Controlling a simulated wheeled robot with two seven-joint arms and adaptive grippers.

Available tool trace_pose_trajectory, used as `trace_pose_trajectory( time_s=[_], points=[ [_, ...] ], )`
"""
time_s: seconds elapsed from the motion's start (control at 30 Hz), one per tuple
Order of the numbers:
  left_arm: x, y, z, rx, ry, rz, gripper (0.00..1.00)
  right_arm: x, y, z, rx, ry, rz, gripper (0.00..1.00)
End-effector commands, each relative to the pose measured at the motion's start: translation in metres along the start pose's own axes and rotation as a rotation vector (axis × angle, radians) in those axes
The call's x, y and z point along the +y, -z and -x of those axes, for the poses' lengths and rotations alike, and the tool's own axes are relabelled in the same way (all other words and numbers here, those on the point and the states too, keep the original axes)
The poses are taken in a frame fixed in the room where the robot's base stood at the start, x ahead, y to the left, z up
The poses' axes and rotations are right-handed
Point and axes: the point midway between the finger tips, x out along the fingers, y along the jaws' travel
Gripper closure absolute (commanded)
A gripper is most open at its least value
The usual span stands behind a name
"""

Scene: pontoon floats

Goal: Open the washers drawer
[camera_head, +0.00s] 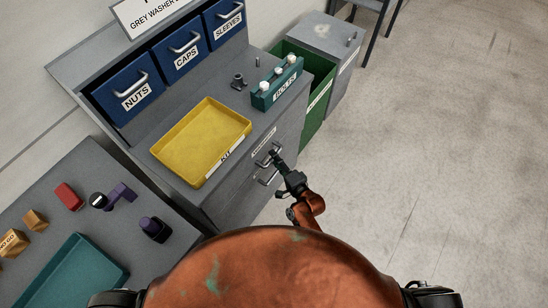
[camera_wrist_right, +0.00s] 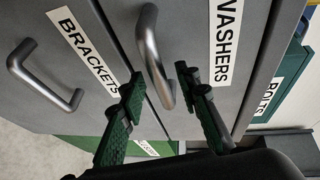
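The washers drawer (camera_wrist_right: 232,50) is a grey drawer front with a white WASHERS label and a curved metal handle (camera_wrist_right: 148,40). It looks shut. In the head view its front (camera_head: 264,139) is on the grey cabinet's side, below the yellow tray. My right gripper (camera_wrist_right: 160,80) is open, with one finger on each side of the lower part of the washers handle. I cannot tell whether either finger touches it. In the head view the right gripper (camera_head: 277,159) is at the drawer handles. My left gripper is not in view.
The brackets drawer (camera_wrist_right: 85,55), with its own handle (camera_wrist_right: 30,80), is beside the washers drawer. A yellow tray (camera_head: 184,179) and a teal bolts holder (camera_head: 264,98) stand on the cabinet top. A green bin (camera_head: 318,113) stands beyond. The floor at right is clear.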

Motion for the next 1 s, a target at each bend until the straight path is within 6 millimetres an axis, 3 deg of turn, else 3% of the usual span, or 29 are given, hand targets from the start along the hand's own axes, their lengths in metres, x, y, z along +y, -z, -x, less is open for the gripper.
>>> trace_pose_trajectory(
  time_s=[0.13, 0.4, 0.83, 1.0],
  points=[
    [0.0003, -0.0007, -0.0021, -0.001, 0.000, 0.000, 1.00, 0.0001, -0.0006, -0.0103, 0.000, 0.000, 0.000, 0.70],
    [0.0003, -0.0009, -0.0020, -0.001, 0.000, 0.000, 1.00, 0.0001, -0.0003, -0.0114, 0.000, -0.001, 0.001, 0.70],
    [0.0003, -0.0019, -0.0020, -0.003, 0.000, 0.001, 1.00, 0.0003, -0.0003, -0.0111, 0.000, -0.001, 0.001, 0.99],
    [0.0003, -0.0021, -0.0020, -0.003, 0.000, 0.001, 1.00, 0.0004, -0.0002, -0.0111, 0.000, -0.001, 0.001, 1.00]
  ],
)
